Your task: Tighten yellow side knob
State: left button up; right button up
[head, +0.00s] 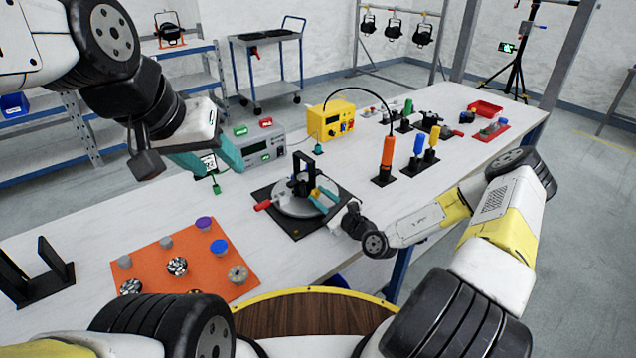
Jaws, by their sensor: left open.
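A round grey fixture (297,203) with a black upright yoke (304,174) sits on a black base plate in the middle of the table. A red knob (263,205) is on its left side. A small yellow part, apparently the yellow side knob (315,192), shows on its right side, partly hidden by my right gripper (325,199). The teal fingers of that gripper are at the yellow part; whether they are closed on it is too small to tell. My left gripper (208,160) is open and empty, above the table to the left of the fixture.
An orange mat (195,262) with several knobs lies front left. A grey instrument box (262,146) and a yellow box (335,122) stand behind. An orange-handled tool (387,152) and blue and yellow-handled tools (432,142) stand to the right. A black bracket (40,275) is far left.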

jog(key=shift+m, duration=0.3)
grip_shut()
jog(key=m, duration=0.3)
jog(key=shift+d+m, duration=0.1)
jog(key=shift+m, duration=1.5)
jog(key=o, duration=0.8)
grip_release()
jog(key=v, duration=0.7)
jog(key=shift+s+d, duration=0.25)
